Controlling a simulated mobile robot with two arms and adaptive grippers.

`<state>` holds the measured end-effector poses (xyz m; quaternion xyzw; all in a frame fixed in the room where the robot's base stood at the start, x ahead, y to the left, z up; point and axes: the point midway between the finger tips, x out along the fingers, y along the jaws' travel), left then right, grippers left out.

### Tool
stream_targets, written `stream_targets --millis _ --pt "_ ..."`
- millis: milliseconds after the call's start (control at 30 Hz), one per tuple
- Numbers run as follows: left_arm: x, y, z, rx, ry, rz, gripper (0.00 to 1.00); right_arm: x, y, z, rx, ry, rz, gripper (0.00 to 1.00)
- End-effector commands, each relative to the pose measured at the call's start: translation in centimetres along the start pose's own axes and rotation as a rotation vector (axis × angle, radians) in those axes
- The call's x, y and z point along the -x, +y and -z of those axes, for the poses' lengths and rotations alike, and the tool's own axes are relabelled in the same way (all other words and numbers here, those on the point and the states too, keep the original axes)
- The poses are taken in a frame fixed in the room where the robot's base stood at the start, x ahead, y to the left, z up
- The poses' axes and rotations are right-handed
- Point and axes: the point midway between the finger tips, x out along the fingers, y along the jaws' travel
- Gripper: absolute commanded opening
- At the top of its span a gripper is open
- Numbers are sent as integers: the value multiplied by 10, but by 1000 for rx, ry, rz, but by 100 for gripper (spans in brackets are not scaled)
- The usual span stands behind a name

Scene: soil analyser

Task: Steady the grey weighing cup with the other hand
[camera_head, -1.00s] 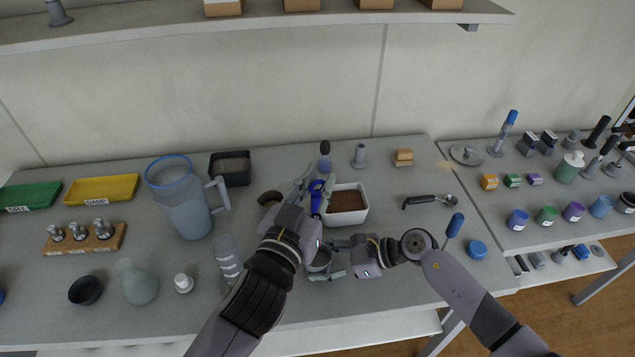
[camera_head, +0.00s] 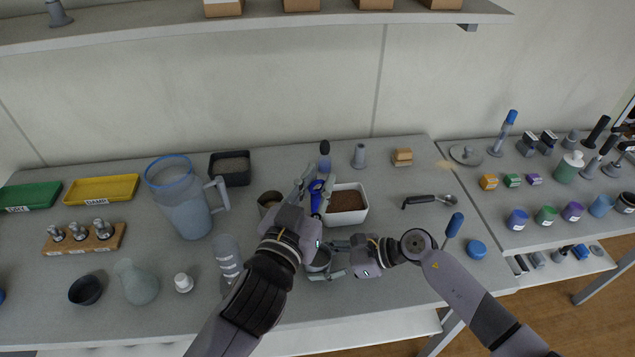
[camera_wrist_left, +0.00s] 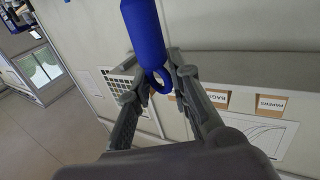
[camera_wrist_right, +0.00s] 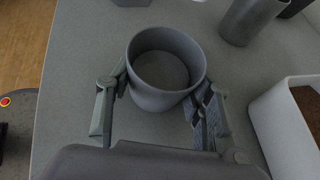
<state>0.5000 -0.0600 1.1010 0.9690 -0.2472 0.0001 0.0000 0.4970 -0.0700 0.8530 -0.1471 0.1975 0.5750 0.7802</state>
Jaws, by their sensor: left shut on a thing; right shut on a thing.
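The grey weighing cup (camera_head: 319,262) stands on the bench near its front edge. In the right wrist view the cup (camera_wrist_right: 165,95) is upright, round and looks empty. My right gripper (camera_wrist_right: 163,90) has its fingers on both sides of the cup wall, shut on it. It also shows in the head view (camera_head: 338,260), low over the bench. My left gripper (camera_head: 317,187) is higher, above and behind the cup, shut on a blue handle (camera_wrist_left: 143,30) with a ring end. The handle's far part is out of the left wrist view, so I cannot tell the whole tool.
A white tub of brown soil (camera_head: 362,215) stands just behind the cup. A clear labelled cylinder (camera_head: 227,256) and blue-rimmed jug (camera_head: 184,212) stand further left. A black-handled scoop (camera_head: 425,201) lies at right.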

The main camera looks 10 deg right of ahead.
Motion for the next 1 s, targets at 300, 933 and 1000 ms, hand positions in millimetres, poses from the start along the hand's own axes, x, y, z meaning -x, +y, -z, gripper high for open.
stream_targets --millis 300,933,1000 --pt "0 0 0 0 1 0 0 -1 2 4 -3 6 -3 14" --pt "0 0 0 0 1 0 0 0 1 3 -3 5 -1 71" --pt "0 0 0 0 1 0 0 0 1 3 -3 5 -1 71"
